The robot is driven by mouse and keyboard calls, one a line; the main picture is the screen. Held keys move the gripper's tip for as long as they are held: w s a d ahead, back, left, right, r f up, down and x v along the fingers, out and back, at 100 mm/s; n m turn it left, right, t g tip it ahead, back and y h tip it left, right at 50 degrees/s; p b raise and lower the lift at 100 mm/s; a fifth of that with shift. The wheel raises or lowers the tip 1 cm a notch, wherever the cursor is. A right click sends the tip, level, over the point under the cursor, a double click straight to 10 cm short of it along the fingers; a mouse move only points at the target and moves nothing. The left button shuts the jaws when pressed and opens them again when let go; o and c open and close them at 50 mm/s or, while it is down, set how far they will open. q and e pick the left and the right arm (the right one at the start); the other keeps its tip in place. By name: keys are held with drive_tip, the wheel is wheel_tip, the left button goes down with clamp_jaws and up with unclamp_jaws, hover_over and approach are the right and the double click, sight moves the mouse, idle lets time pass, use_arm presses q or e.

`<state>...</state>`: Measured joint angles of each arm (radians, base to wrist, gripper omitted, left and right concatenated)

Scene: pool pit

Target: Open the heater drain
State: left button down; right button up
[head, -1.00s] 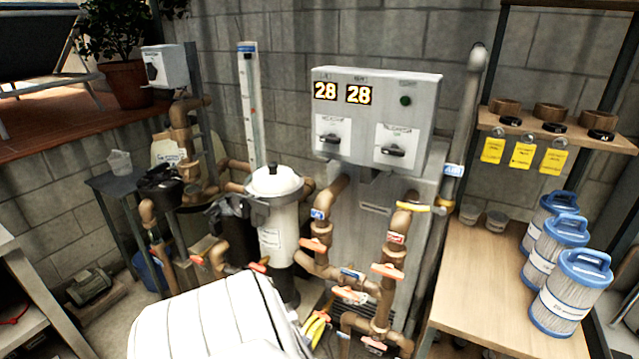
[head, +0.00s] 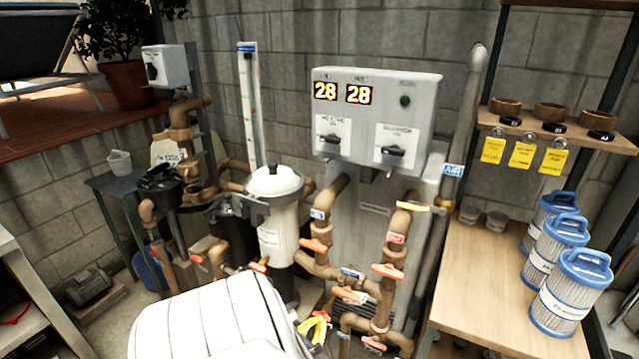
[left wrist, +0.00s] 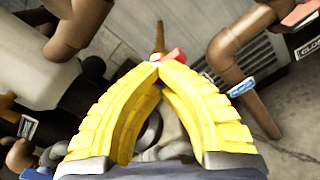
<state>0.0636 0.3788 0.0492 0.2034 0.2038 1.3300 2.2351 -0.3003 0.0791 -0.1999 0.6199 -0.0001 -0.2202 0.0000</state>
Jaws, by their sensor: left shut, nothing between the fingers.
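The heater (head: 362,215) is the tall grey cabinet at the wall, with brown pipes and red-handled valves on its front. My left gripper (head: 318,322) is low in front of its base, its yellow fingers partly hidden behind a white padded shape. In the left wrist view the yellow fingers (left wrist: 166,64) meet at their tips and hold nothing. A small red part (left wrist: 176,55) and a thin brown stub (left wrist: 159,38) show just beyond the tips; I cannot tell whether the tips touch them. No drain label is readable. My right gripper is not in view.
Brown pipes with red valve handles (head: 388,271) stand close to the right of my left gripper. A white-topped filter canister (head: 275,228) stands to its left. A wooden bench (head: 470,290) with blue-ended filter cartridges (head: 565,290) is at the right.

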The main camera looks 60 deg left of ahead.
use_arm(q)
drive_tip(key=n, duration=0.8)
drive_tip(key=c, duration=2.1)
unclamp_jaws()
drive_tip(key=o, duration=0.8)
drive_tip(key=v, duration=0.7)
